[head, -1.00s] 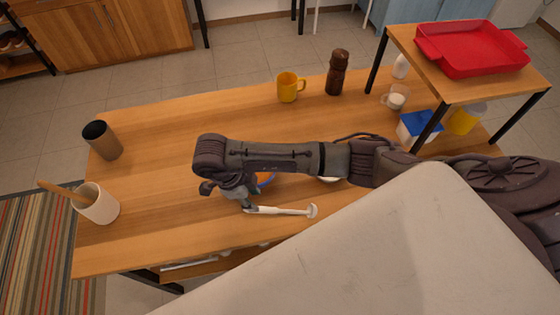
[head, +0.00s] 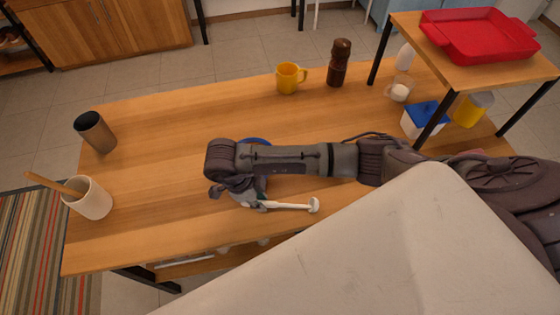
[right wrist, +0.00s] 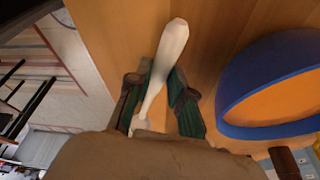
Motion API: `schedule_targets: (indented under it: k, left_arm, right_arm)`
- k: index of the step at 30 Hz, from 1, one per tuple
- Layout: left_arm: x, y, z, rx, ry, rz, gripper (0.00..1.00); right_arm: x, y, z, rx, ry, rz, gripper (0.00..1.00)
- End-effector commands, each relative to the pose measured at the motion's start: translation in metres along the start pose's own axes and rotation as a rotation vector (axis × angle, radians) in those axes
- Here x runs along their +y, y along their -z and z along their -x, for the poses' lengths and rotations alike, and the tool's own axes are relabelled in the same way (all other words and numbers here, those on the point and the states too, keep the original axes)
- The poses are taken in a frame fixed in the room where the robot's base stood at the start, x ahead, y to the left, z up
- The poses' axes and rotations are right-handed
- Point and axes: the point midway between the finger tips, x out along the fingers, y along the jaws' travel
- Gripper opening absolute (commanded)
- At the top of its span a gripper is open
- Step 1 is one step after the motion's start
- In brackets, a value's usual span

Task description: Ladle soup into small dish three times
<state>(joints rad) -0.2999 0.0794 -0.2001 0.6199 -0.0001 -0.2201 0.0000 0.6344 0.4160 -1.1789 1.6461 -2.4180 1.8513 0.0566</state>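The white ladle (head: 290,206) lies across the front middle of the table, its round end to the right. My right gripper (head: 258,202) is at the handle's left end. In the right wrist view, its two fingers (right wrist: 164,82) stand on either side of the ladle handle (right wrist: 170,48); whether they press on it is unclear. A blue-rimmed round bowl (head: 255,141) is mostly hidden behind my right arm. It also shows in the right wrist view (right wrist: 240,82), beside the gripper, with orange inside. The small dish cannot be made out. My left gripper is not in view.
A yellow mug (head: 289,79) and a pepper mill (head: 339,64) stand at the back. A raised shelf (head: 403,26) holds a red tray (head: 478,36). The left middle is clear.

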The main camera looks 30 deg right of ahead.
Motion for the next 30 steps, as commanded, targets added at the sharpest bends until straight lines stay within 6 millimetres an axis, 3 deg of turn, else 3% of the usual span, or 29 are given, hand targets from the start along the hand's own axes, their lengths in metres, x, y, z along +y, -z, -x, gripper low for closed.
schedule_targets:
  k: [11,30]
  left_arm:
    - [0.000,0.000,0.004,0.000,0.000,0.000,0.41]
    - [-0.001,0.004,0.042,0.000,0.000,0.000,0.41]
  right_arm:
    - [0.000,0.002,0.005,0.000,0.000,0.000,0.00]
    - [-0.002,0.017,0.054,0.000,0.000,0.000,0.00]
